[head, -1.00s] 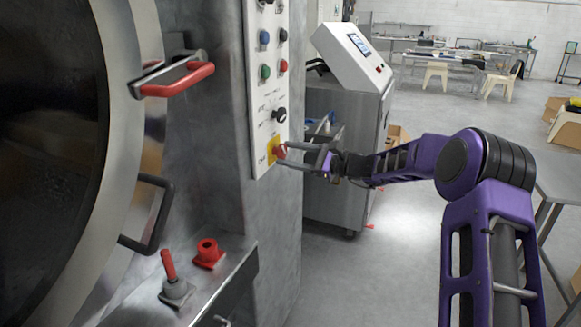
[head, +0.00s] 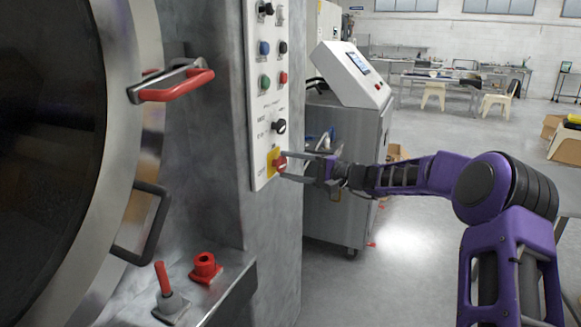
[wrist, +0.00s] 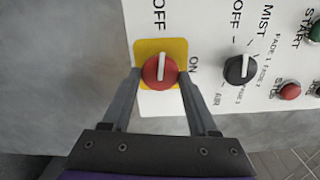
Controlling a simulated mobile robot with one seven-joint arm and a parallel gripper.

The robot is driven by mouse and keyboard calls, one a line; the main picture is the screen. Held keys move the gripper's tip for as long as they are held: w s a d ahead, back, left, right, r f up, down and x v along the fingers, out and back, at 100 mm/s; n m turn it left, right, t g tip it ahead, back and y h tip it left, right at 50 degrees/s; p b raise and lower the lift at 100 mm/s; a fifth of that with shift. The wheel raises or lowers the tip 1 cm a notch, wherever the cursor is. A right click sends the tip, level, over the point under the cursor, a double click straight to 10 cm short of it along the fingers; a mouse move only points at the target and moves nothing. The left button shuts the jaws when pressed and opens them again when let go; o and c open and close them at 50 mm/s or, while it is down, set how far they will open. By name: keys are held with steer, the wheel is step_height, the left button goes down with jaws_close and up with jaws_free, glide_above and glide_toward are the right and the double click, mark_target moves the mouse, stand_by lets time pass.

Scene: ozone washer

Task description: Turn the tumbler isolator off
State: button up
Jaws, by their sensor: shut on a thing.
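The tumbler isolator is a red rotary knob (head: 279,163) on a yellow plate, low on the white control panel (head: 262,100). In the wrist view the red knob (wrist: 160,72) has a white mark that points up toward the printed OFF. ON is printed to the right of the yellow plate (wrist: 143,46). My gripper (head: 285,165) reaches it from the right, roughly level. In the wrist view my gripper (wrist: 160,78) has one finger on each side of the knob and is shut on it. The fingertips partly cover the plate's sides.
A black selector knob (wrist: 240,69) and push-buttons sit beside the isolator on the panel. A red-handled door (head: 175,85) is at the left. A ledge holds a red-tipped lever (head: 163,280) and a red fitting (head: 205,265). A grey cabinet (head: 345,150) stands behind my gripper.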

steer(key=shift+n, duration=0.7)
steer(key=o, duration=1.3)
steer(key=shift+o, duration=0.2)
steer(key=v, duration=1.7)
steer(key=shift+d+p, duration=0.2)
steer(key=shift+p, duration=0.2)
